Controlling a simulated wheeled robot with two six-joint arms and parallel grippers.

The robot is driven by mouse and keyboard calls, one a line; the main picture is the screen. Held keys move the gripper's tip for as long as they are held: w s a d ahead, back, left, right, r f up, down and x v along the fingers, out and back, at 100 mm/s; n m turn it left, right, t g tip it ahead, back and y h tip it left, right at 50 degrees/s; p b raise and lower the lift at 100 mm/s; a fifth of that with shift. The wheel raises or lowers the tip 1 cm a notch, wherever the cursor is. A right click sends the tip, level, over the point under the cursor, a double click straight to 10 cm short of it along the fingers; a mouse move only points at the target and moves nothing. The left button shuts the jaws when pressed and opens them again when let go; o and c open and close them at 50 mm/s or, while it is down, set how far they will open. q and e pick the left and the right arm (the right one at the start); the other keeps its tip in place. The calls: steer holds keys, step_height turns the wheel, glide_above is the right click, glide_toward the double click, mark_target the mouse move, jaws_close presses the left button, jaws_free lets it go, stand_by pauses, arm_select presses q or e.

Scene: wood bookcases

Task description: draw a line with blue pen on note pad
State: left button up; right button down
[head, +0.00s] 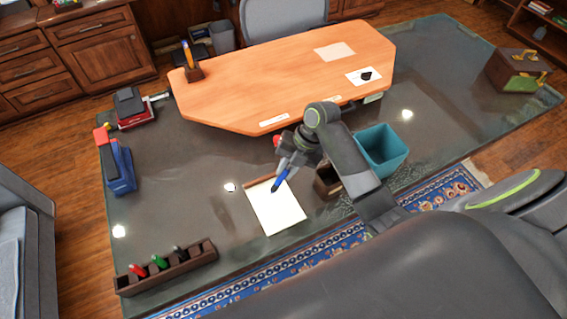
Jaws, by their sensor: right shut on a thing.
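The note pad (277,211) is a cream sheet with a brown top edge, lying on the dark glass desk (190,175) near its front middle. My right gripper (284,168) is above the top edge of the pad and is shut on the blue pen (279,181). The pen slants with its lower end over the upper part of the pad. I cannot tell whether the tip touches the paper. No line shows on the visible paper. My left gripper is not in view.
A teal bin (381,150) and a small brown box (327,182) stand to the right of the pad. A brown pen holder (168,268) with several markers is at the front left. A blue and red stapler-like object (119,165) stands at the left. An orange wooden desktop (290,75) lies behind.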

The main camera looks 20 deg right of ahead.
steer(key=shift+s+a+r+n, duration=0.25)
steer(key=shift+a+n, duration=0.15)
steer(key=shift+a, duration=0.2)
steer(key=shift+s+a+f+y, duration=0.1)
steer(key=shift+a+y, duration=0.1)
steer(key=shift+y, duration=0.1)
step_height(320, 180, down, 6)
steer(key=b, duration=0.4)
steer(key=shift+b, duration=0.35)
steer(key=shift+d, duration=0.15)
steer(key=shift+d, duration=0.65)
steer(key=shift+d, duration=0.15)
steer(key=shift+d, duration=0.6)
